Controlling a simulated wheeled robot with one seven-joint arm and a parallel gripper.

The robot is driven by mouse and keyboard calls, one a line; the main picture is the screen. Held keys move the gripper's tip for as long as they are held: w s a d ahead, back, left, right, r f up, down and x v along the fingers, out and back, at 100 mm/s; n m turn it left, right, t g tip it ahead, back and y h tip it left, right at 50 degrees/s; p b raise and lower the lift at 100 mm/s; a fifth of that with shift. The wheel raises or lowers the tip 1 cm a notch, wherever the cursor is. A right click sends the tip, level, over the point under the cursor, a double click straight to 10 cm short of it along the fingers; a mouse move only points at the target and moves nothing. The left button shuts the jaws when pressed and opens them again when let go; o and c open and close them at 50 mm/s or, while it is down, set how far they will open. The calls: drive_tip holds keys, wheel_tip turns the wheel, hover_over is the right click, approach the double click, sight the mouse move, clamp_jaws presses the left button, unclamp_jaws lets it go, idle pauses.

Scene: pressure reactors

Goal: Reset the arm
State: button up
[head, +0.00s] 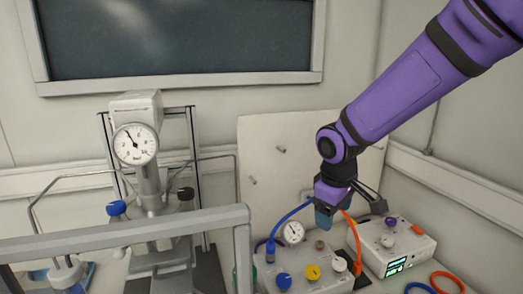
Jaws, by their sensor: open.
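My purple arm reaches in from the top right. My gripper (348,205) points down at its end, above the back of the valve box and left of the white control box. It is open, with a dark finger on the right and a blue-grey part at its lower left. I see nothing clearly held in it. The orange hose passes close to or behind the gripper; whether they touch I cannot tell.
A valve box (318,284) with coloured knobs and a small gauge (293,232) stands below. The control box (410,247) has a lit display. A reactor with a large gauge (135,144) stands left, behind a grey rail (120,229). Blue (283,220) and orange (354,235) hoses rise nearby.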

drive_tip(key=s+d+r+m+t, duration=0.1)
drive_tip(key=s+d+r+m, duration=0.3)
drive_tip(key=s+d+r, duration=0.3)
drive_tip(key=s+d+r+m+t, duration=0.2)
drive_tip(key=s+d+r+m, duration=0.2)
drive_tip(key=s, duration=1)
drive_tip(key=d+r, duration=0.3)
drive_tip(key=shift+m+y, duration=0.4)
